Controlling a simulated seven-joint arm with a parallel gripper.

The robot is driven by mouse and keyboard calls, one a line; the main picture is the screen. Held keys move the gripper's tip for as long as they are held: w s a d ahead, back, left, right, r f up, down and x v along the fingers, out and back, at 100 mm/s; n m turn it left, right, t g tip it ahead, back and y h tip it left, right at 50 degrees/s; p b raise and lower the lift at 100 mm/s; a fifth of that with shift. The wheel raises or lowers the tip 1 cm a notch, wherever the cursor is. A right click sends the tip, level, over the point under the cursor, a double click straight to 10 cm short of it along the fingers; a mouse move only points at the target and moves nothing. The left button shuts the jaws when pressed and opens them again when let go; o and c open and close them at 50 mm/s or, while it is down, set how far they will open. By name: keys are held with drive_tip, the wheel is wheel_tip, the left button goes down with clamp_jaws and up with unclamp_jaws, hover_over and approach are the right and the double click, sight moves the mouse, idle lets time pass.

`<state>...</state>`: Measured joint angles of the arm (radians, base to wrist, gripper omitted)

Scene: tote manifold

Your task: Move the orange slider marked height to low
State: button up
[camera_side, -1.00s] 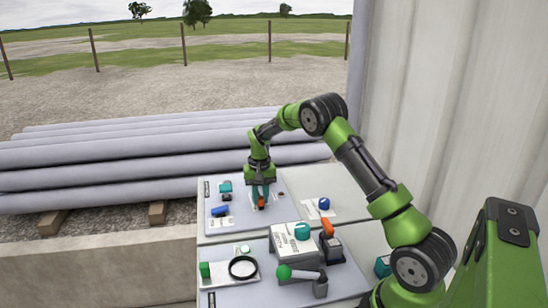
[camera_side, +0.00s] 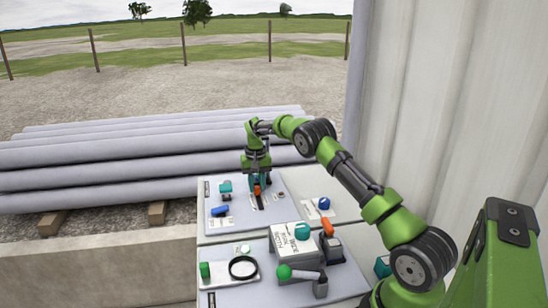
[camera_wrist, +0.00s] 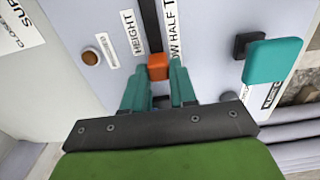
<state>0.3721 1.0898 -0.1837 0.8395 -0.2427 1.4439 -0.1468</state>
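The orange slider (camera_side: 257,190) sits on a dark slot (camera_side: 260,202) in the far grey panel. In the wrist view the orange slider (camera_wrist: 157,67) lies between the teal fingertips of my gripper (camera_wrist: 158,72), which look closed on its sides. The dark slot (camera_wrist: 151,25) runs on past it toward the top of that picture. A HEIGHT label (camera_wrist: 133,35) is beside the slot on the left, and a partly hidden label reading "W HALF T" (camera_wrist: 174,35) is on the right. In the side view my gripper (camera_side: 258,184) is over the slot's far end.
A teal handle (camera_wrist: 271,60) on a dark mount stands right of the slot in the wrist view. A round brown knob (camera_wrist: 90,57) is at left. A blue control (camera_side: 220,210) and blue knob (camera_side: 324,203) flank the slider's panel in the side view. Nearer controls include an orange lever (camera_side: 327,228).

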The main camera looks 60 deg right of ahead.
drive_tip(key=o, duration=0.4)
drive_tip(key=shift+r, duration=8.4)
drive_tip(key=shift+s, duration=0.1)
